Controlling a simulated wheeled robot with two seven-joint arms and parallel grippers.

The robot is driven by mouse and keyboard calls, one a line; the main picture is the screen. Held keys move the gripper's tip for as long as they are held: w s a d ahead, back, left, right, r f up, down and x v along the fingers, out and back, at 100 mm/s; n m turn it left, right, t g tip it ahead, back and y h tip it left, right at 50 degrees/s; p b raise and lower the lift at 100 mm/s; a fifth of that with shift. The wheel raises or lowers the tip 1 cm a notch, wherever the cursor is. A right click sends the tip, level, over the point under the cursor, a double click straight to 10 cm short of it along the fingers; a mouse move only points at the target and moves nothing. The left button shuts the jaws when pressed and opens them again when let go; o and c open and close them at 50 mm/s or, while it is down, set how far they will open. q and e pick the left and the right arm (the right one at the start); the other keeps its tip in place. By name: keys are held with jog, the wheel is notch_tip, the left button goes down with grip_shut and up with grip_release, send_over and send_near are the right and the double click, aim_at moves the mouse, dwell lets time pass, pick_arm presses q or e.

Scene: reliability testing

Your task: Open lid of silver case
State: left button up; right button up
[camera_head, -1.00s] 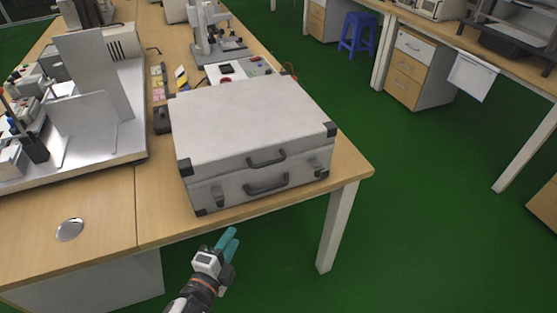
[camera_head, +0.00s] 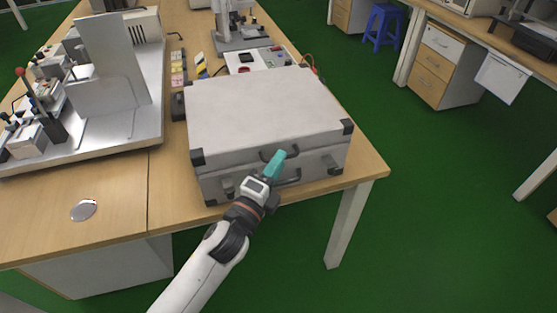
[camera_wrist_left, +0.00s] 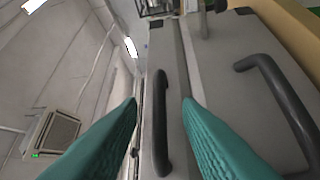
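The silver case (camera_head: 258,105) lies shut on the near corner of the wooden table, with dark corner caps. Its upper handle (camera_head: 266,154) is on the lid front and its lower handle (camera_head: 291,179) is on the base. My left gripper (camera_head: 277,162) is at the case's front, by the upper handle, partly hiding both handles. In the left wrist view its teal fingers (camera_wrist_left: 160,99) are apart, with the upper handle (camera_wrist_left: 160,135) showing between them. I cannot tell if they touch it. The lower handle (camera_wrist_left: 280,95) is to the right. My right gripper is out of view.
A metal plate with equipment (camera_head: 110,115) stands left of the case. A microscope-like stand (camera_head: 235,30) and a small white board (camera_head: 262,60) are behind it. The table's front edge (camera_head: 365,172) is just before the case.

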pick_arm(q)
jog(key=shift+w+d+r, duration=0.1)
jog(key=shift+w+d, duration=0.15)
jog(key=shift+w, duration=0.2)
grip_shut()
